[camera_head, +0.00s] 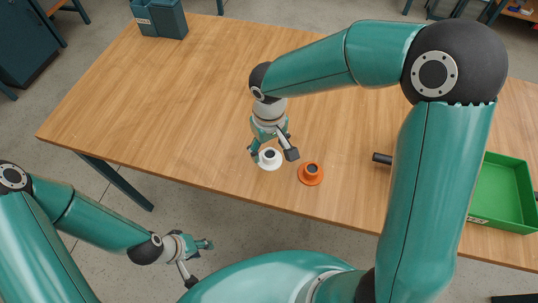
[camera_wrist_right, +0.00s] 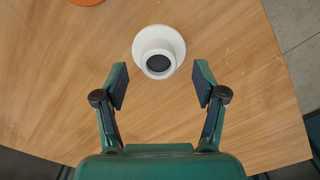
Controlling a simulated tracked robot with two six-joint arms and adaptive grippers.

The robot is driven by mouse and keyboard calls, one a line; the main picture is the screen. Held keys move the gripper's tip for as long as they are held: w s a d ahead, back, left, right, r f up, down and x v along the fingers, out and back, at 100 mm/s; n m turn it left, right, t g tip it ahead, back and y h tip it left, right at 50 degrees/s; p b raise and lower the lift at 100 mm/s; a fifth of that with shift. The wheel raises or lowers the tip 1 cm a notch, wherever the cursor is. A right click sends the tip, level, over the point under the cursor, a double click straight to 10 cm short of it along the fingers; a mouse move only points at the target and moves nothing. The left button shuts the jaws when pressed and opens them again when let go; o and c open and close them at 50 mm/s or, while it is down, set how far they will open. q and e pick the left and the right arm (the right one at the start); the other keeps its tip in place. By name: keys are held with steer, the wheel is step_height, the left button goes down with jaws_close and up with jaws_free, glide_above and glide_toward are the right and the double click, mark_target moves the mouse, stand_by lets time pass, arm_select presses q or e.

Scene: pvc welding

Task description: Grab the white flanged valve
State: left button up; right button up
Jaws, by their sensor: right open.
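The white flanged valve (camera_head: 270,160) stands on the wooden table near its front edge, a round flange with a dark bore. It also shows in the right wrist view (camera_wrist_right: 159,48), just beyond the fingertips and roughly centred between them. My right gripper (camera_head: 273,152) is over the valve with its fingers spread; in the wrist view the gripper (camera_wrist_right: 160,88) is open and empty. My left gripper (camera_head: 200,261) is off the front edge of the table, fingers apart and empty.
An orange flanged part (camera_head: 311,174) stands close to the right of the white valve. A dark cylindrical object (camera_head: 382,158) and a green tray (camera_head: 505,160) are further right, partly behind my right arm. A dark teal bin (camera_head: 160,17) is at the back left. The table's left side is clear.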

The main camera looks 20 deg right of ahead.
mark_target(270, 153)
steer(key=shift+f, duration=1.6)
steer(key=shift+c, duration=0.3)
steer(key=c, duration=1)
steer(key=shift+r, duration=0.1)
steer(key=shift+c, duration=0.2)
